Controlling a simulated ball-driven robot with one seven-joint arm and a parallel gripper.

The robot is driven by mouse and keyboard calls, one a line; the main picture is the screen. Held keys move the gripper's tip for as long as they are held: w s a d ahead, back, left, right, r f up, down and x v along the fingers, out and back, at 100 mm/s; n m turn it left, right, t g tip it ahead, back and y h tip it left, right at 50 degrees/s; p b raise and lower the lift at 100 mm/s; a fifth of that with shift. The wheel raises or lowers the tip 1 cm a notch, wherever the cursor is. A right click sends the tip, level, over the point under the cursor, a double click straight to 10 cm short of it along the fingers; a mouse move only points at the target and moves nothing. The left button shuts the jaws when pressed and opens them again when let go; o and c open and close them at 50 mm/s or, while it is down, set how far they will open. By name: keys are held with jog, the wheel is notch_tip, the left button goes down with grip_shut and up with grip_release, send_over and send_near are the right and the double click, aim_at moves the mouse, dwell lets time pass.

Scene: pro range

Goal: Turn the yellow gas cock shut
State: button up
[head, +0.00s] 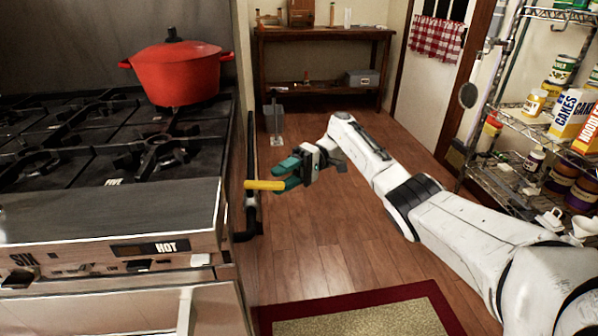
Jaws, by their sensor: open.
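The yellow gas cock (262,185) is a short lever beside the right side of the stove, pointing left to right in the picture, roughly across the dark vertical pipe. My gripper (284,174) has green fingers and reaches in from the right. Its jaws are open, with the fingertips at the right end of the yellow lever. The lever's right end overlaps the fingers in this view. I cannot tell whether they touch it. The valve body behind the lever is hardly visible.
The stove (110,210) with a red pot (180,72) stands at left. A wire shelf (505,180) with cans and boxes is at right. A wooden table (320,60) stands at the back. A rug (360,318) lies in front. The wooden floor between is mostly clear.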

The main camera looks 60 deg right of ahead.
jog(key=shift+f+b+v, duration=0.25)
jog(key=shift+b+v, duration=0.55)
jog(key=shift+v, duration=0.25)
jog(key=b+v, duration=0.3)
jog(key=b, duration=0.6)
jog(key=shift+d+f+b, duration=0.1)
jog(key=shift+d+b, duration=0.15)
jog(key=shift+b, duration=0.1)
jog(key=d+b, duration=0.1)
jog(key=b, duration=0.5)
jog(key=b, duration=0.4)
jog(key=shift+s+d, duration=0.15)
jog(key=shift+s+r+b, duration=0.1)
jog(key=shift+r+b, duration=0.3)
jog(key=shift+b, duration=0.25)
